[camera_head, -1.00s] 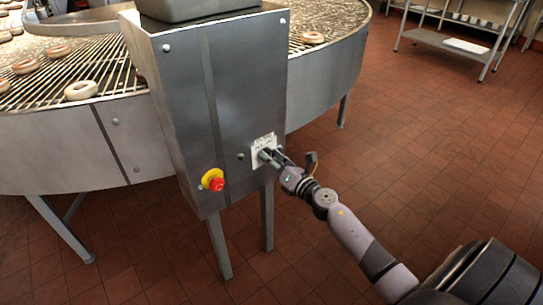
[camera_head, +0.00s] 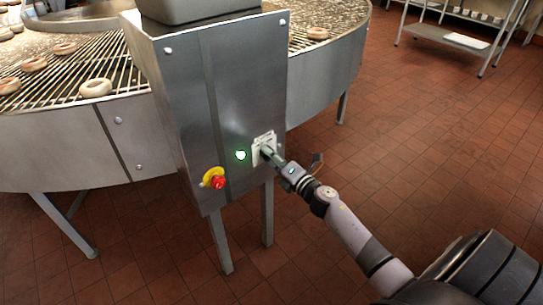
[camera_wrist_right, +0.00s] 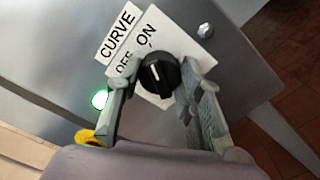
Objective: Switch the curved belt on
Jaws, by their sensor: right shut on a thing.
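The black rotary knob (camera_wrist_right: 160,75) sits on a white label plate marked OFF and ON, with a CURVE label (camera_wrist_right: 117,37) beside it in the right wrist view. Its white pointer mark points up toward the word ON. My right gripper (camera_wrist_right: 163,78) is shut on the knob, one finger on each side. In the head view the same gripper (camera_head: 268,153) is at the white switch plate (camera_head: 263,143) on the steel control box (camera_head: 190,110); the knob is hidden there. A green lamp (camera_head: 240,155) glows beside the plate. My left gripper is not in view.
A red emergency stop button (camera_head: 218,182) on a yellow base is left of and below the lamp. The curved belt (camera_head: 62,75) carries ring-shaped pieces (camera_head: 96,88) behind the box. A steel rack (camera_head: 452,38) stands far right. The tiled floor between is clear.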

